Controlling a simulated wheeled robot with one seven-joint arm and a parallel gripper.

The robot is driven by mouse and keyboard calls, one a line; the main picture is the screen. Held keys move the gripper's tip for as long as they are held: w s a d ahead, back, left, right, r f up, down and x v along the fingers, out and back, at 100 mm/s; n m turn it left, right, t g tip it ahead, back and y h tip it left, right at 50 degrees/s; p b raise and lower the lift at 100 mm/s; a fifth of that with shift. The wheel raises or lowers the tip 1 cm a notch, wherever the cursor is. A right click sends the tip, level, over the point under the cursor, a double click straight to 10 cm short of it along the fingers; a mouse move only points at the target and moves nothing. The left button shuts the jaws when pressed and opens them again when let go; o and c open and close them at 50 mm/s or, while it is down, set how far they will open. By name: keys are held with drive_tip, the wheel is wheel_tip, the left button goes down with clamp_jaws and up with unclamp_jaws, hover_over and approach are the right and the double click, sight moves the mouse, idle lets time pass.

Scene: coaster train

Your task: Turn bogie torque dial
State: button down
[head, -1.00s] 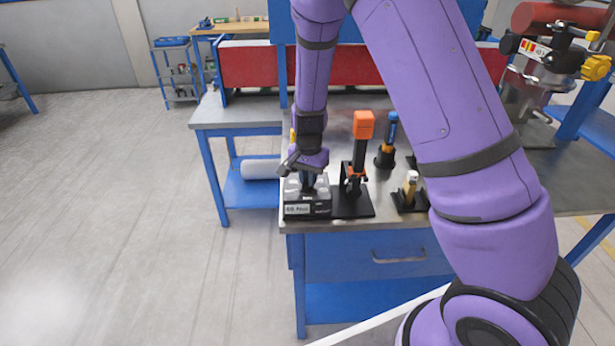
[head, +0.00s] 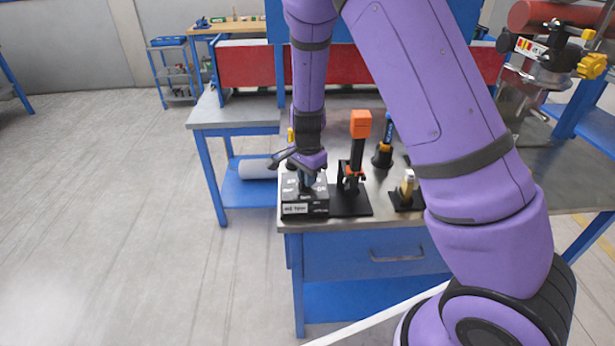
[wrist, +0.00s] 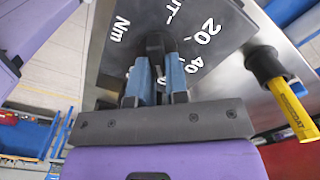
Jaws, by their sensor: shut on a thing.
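The torque dial's block (head: 291,210) is a dark box with white markings and a small label on its front, standing at the front left corner of the metal-topped bench. My gripper (head: 307,183) points down onto its top. In the wrist view, the blue fingertips of my gripper (wrist: 158,78) are shut on the dark dial knob (wrist: 155,43). The dial face (wrist: 225,22) around it shows white marks, including "Nm", "20" and "40". The fingers hide part of the knob, and I cannot read its setting for sure.
An orange-topped black tool (head: 360,125) stands close right of the block. A blue-and-black tool (head: 385,145) and a small brass-coloured piece on a black stand (head: 407,187) are farther right. Floor at left is clear.

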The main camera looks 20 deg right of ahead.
drive_tip(key=c, duration=1.1)
unclamp_jaws()
wheel_tip(320, 180, up, 11)
drive_tip(key=shift+f, duration=0.1)
